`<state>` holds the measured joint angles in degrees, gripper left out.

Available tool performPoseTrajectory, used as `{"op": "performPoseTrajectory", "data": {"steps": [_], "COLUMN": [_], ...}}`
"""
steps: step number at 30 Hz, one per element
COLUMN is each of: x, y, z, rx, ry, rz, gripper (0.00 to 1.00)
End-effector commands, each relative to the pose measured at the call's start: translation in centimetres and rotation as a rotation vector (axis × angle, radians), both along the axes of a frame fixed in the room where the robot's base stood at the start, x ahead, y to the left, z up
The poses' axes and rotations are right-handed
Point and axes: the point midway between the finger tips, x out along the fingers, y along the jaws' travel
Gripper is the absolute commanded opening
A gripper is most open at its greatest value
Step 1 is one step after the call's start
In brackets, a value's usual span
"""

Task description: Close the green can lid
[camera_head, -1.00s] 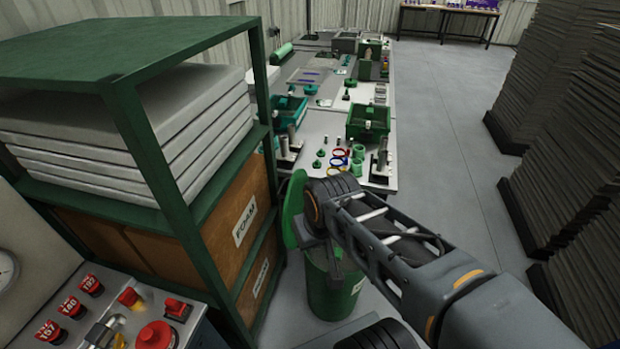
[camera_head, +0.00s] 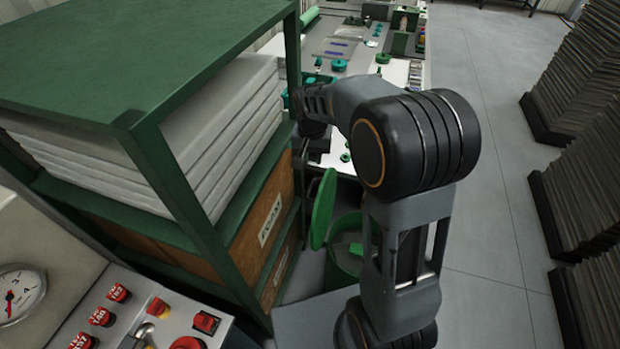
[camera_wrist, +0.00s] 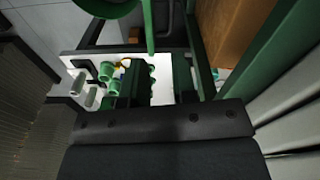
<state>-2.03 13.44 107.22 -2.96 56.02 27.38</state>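The green can (camera_head: 343,268) stands on the floor between the rack and my arm, partly hidden by my arm. Its green lid (camera_head: 322,208) is open, standing near upright on the can's left side. Something green shows inside the can. In the wrist view the can's rim (camera_wrist: 105,8) is at the top edge, and the lid (camera_wrist: 149,28) seems to show edge-on beside it. My gripper (camera_head: 316,140) is beyond and above the lid in the head view, close to the rack's post, apparently apart from the lid.
A workbench (camera_head: 345,55) with small parts lies behind the can. A control panel (camera_head: 150,325) is at front left. Dark stacks (camera_head: 590,200) stand right, with clear floor between.

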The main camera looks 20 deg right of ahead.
Motion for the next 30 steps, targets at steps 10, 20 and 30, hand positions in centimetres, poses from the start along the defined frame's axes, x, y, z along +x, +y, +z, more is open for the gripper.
{"op": "performPoseTrajectory", "data": {"steps": [10, 20, 30], "x": [5.4, 5.7, 5.4], "y": [0.1, -0.2, -0.6], "z": [-4.3, -8.5, -14.9], "rx": [-0.021, -0.024, -0.025], "ry": [0.085, 0.100, 0.099], "rz": [-0.156, -0.179, -0.178], "gripper": [0.25, 0.25, 0.25]}}
